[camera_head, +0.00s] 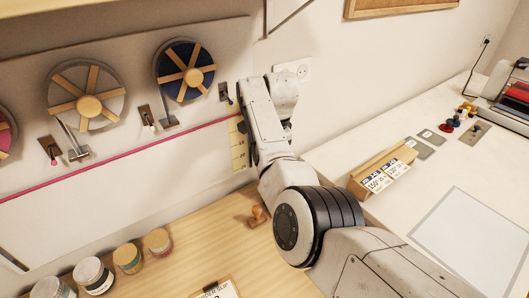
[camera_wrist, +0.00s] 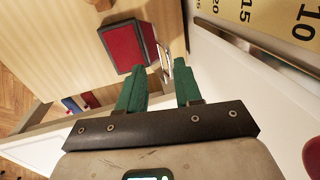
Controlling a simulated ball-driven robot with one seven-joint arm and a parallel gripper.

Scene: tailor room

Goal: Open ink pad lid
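The ink pad (camera_wrist: 124,46) shows in the wrist view as a dark-edged block with a red face, on the wooden table ahead of my fingers. A thin, shiny metallic piece (camera_wrist: 164,46) stands along its right side, perhaps the lid seen nearly edge-on; I cannot tell how far open it is. My gripper (camera_wrist: 159,67) has two green fingers held apart, with a gap between the tips. The tips are close to the pad's near right corner; contact cannot be told. In the head view, my arm hides the ink pad and the fingers.
A wooden stamp (camera_head: 258,216) lies on the wooden table left of my arm. Several jars (camera_head: 92,275) line the table's left side. A yellow ruler strip (camera_head: 239,145) hangs on the wall. A wooden block with labels (camera_head: 382,172) stands on the white table at right.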

